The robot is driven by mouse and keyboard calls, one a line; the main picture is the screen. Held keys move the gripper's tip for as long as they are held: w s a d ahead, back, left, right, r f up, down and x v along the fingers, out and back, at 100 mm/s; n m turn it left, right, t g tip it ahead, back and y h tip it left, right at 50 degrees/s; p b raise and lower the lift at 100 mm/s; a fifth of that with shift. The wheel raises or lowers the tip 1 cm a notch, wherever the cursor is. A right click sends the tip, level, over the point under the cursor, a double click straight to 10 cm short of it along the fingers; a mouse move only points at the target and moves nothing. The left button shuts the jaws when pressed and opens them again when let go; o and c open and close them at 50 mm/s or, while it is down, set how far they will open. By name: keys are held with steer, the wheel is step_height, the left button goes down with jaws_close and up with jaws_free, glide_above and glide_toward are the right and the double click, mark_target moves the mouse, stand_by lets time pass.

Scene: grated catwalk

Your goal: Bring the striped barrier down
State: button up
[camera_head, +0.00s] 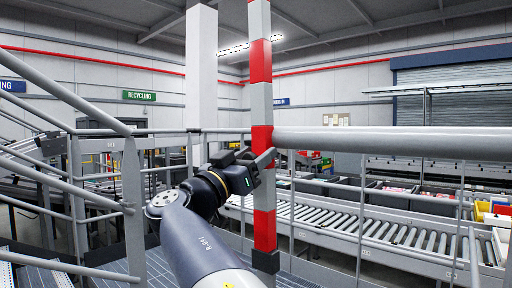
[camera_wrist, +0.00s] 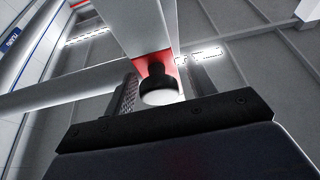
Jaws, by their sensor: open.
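The striped barrier (camera_head: 262,100) stands upright in the head view, a square bar in red and light grey bands with a black foot. Its top runs out of the picture. In the wrist view the barrier (camera_wrist: 143,25) rises away from the camera, with a red band low down. A black knob with a pale round face (camera_wrist: 160,90) shows in front of that band. My gripper (camera_head: 266,160) is at the barrier's red band, about mid-height in the head view. In the wrist view its open fingers (camera_wrist: 162,92) lie either side of the knob; I cannot tell whether they touch it.
A thick grey horizontal rail (camera_head: 390,141) runs right from beside the barrier. Stair handrails (camera_head: 70,100) stand at the left. A roller conveyor (camera_head: 390,235) and bins lie behind thin railings at the right. A white column (camera_head: 201,70) stands behind.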

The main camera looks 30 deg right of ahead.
steer(key=shift+w+d+r, duration=0.15)
steer(key=shift+d, duration=0.2)
steer(key=c, duration=0.9)
steer(key=shift+o, duration=0.2)
steer(key=shift+w+a, duration=0.1)
